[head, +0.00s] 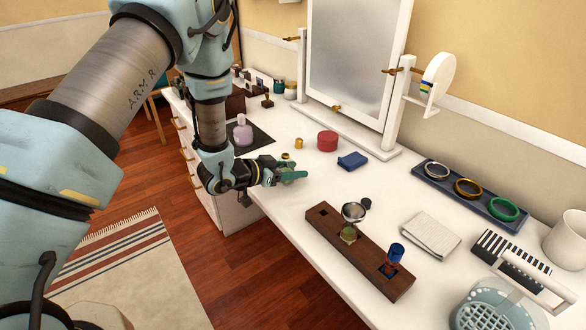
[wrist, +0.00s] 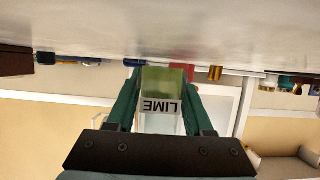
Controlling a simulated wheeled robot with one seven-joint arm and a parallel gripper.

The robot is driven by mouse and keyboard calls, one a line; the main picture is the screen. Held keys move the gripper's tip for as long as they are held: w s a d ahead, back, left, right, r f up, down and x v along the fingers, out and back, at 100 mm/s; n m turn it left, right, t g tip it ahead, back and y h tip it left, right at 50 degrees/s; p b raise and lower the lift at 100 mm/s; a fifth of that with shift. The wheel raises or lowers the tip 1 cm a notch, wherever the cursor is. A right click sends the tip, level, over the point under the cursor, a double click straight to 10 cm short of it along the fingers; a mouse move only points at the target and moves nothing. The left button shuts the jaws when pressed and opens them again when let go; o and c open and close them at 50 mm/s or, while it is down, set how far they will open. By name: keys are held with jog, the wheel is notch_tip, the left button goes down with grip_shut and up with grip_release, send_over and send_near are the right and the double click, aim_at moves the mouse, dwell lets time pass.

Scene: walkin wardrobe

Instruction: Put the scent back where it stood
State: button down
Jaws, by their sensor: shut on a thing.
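My gripper (head: 296,175) is low over the white dresser top, left of the wooden holder. In the wrist view, which is upside down, its green fingers (wrist: 160,100) are shut on a green scent bottle with a white LIME label (wrist: 160,90). In the head view the fingers mostly hide this bottle; I cannot tell if it touches the top. The dark wooden holder (head: 372,272) has an empty-looking slot at its left end.
A blue case (head: 352,160), a red round box (head: 327,140) and a small brass piece (head: 299,143) lie behind the gripper. A purple bottle (head: 243,132) stands on a black mat. A folded cloth (head: 430,234) and a bangle tray (head: 468,190) are to the right.

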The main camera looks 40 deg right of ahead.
jog(key=shift+f, duration=0.2)
jog(key=shift+c, duration=1.4)
grip_release()
jog(key=shift+r, duration=0.1)
